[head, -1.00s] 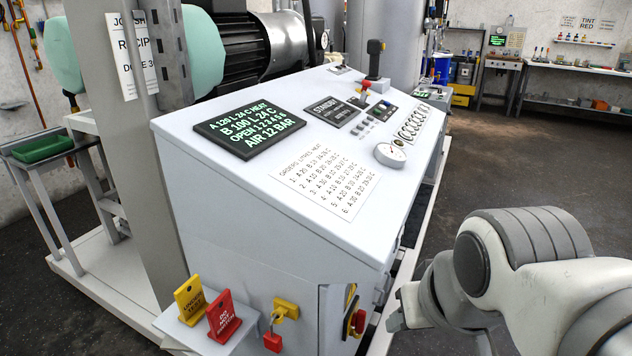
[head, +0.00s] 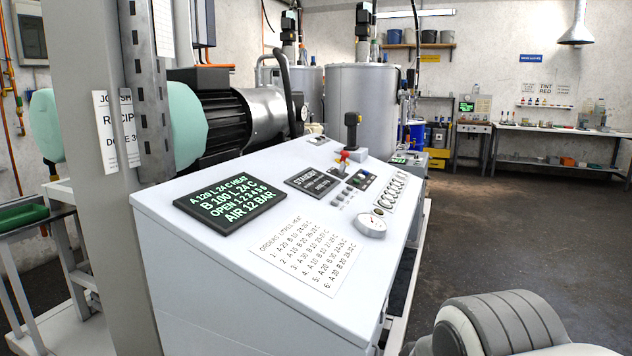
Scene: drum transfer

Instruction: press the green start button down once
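The sloped white control console (head: 270,290) fills the middle of the head view. Small controls sit on its far right part: a row of small grey buttons (head: 343,197), a dark block with a small greenish patch (head: 360,180), and a line of round dials (head: 393,190). They are too small for me to single out the green start button with certainty. A red-topped control (head: 343,157) stands just behind them. My gripper is out of view; only a grey and white part of my arm shows at the bottom right, apart from the console.
A dark screen with green text (head: 230,204), a STANDBY display (head: 314,181), a printed orders sheet (head: 300,253), a round gauge (head: 371,226) and a black joystick (head: 352,130) are on the console. A grey post (head: 112,200) stands at left. Floor at right is clear.

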